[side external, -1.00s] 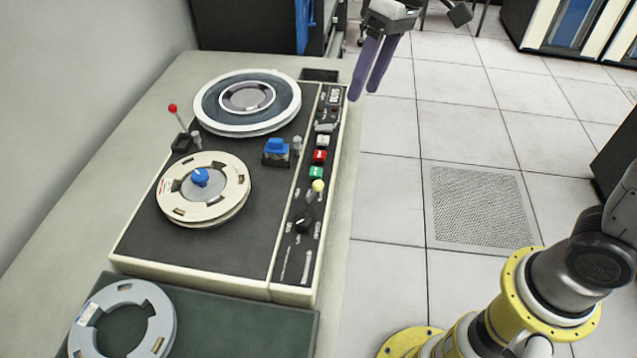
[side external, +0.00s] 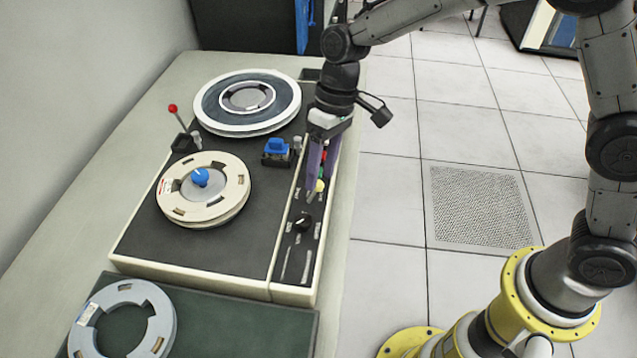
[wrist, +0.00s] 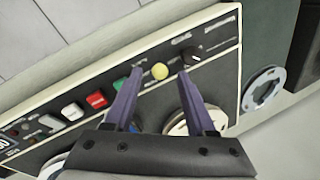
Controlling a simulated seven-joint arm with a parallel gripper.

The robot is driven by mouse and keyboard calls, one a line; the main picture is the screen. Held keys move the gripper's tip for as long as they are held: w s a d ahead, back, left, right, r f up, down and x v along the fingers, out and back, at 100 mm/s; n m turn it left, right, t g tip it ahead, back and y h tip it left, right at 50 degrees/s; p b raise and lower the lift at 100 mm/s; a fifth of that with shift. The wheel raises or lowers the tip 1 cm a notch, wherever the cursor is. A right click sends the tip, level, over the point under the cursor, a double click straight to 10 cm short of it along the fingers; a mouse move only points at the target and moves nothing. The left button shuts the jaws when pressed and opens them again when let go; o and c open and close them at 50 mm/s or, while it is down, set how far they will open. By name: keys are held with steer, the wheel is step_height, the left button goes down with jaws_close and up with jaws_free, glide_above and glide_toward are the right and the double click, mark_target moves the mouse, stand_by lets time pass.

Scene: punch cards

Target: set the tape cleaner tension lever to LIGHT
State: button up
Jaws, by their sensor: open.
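A second lever with a red ball knob (side external: 173,108) leans up at the deck's far left. The lettering is too small to read, so I cannot tell which lever is the tension lever or its setting.
Green (wrist: 121,83), red (wrist: 96,99) and white (wrist: 72,111) buttons line the strip. Two reels (side external: 238,190) and a blue-topped block (side external: 277,146) stand left of it. A loose grey reel (side external: 160,318) lies in front.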

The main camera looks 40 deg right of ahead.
mark_target(319, 181)
steer(key=shift+x, duration=1.85)
jaws_close()
